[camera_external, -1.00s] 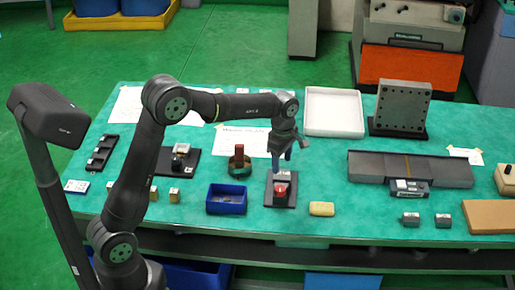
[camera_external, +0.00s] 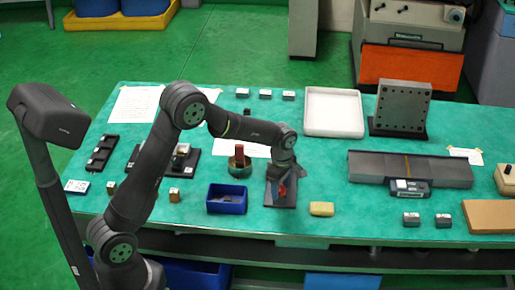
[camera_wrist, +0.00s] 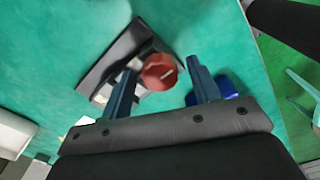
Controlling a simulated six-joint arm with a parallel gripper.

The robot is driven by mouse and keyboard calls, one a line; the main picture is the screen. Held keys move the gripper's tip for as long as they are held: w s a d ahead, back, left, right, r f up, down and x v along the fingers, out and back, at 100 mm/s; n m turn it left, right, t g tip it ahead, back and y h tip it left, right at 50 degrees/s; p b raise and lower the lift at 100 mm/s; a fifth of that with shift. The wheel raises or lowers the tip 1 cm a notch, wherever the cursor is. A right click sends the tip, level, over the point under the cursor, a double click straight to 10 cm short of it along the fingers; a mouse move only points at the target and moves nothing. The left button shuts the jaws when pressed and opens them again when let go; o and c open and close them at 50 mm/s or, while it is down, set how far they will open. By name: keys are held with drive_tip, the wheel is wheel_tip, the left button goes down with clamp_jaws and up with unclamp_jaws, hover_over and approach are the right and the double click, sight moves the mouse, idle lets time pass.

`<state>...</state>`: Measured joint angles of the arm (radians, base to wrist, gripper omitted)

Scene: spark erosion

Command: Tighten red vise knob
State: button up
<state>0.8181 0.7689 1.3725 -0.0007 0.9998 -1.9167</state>
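The red vise knob (camera_wrist: 159,72) is round with a pale line across its face. It belongs to a small vise on a dark base plate (camera_wrist: 109,62), which also shows in the external view (camera_external: 290,202). My gripper (camera_wrist: 160,80) is open, its two blue fingers on either side of the knob, with a visible gap to the right finger. Whether either finger touches the knob cannot be told. In the external view my gripper (camera_external: 278,187) is low over the vise and partly hides the knob.
A blue bin (camera_external: 226,199) stands left of the vise, and a round holder with a red-brown piece (camera_external: 239,157) is behind it. A white tray (camera_external: 334,132) and a grey plate on a stand (camera_external: 402,108) are at the back.

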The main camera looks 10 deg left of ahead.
drive_tip(key=c, duration=0.9)
drive_tip(key=shift+o, duration=0.2)
